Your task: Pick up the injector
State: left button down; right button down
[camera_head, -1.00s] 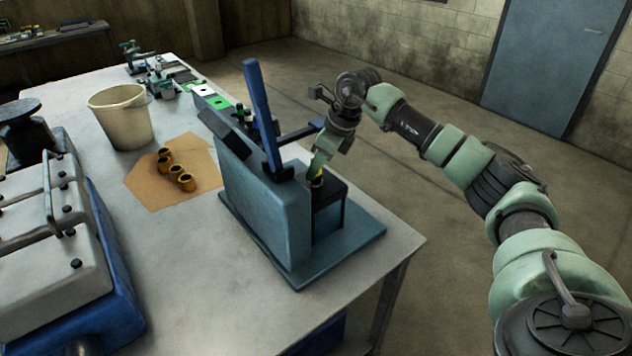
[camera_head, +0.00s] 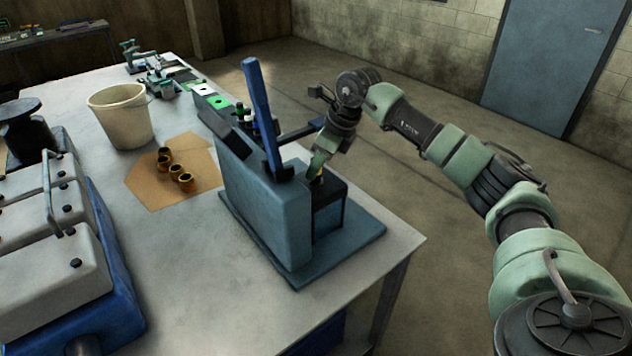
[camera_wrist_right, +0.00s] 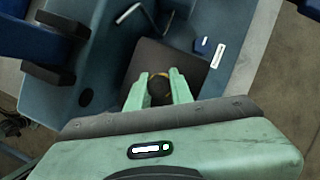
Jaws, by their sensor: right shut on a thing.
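The injector (camera_wrist_right: 160,90) shows in the right wrist view as a dark round top with a yellow-orange edge, between the two green fingers. In the head view only a small yellow part (camera_head: 321,175) of it shows under the fingertips. My right gripper (camera_head: 317,170) points down over the black block of the blue-grey test stand (camera_head: 262,215). In the right wrist view the gripper (camera_wrist_right: 160,80) is shut on the injector, one finger on each side. The injector's lower part is hidden, so I cannot tell how deep it sits. My left gripper is not in view.
The stand's blue lever (camera_head: 262,115) rises close beside my right gripper. A cream bucket (camera_head: 121,118), several brass sleeves (camera_head: 181,180) on brown paper and a grey engine cover (camera_head: 55,275) are to the left. The table's front right is clear.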

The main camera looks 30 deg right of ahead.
jog(key=shift+r, duration=0.15)
dwell(0.6)
jog(key=shift+w+r, duration=0.1)
jog(key=shift+r, duration=0.45)
notch_tip(320, 180, up, 19)
jog(key=b, duration=0.2)
jog(key=shift+f+b, duration=0.15)
jog(key=shift+b, duration=0.25)
jog(key=c, duration=2.1)
grip_release()
grip_shut()
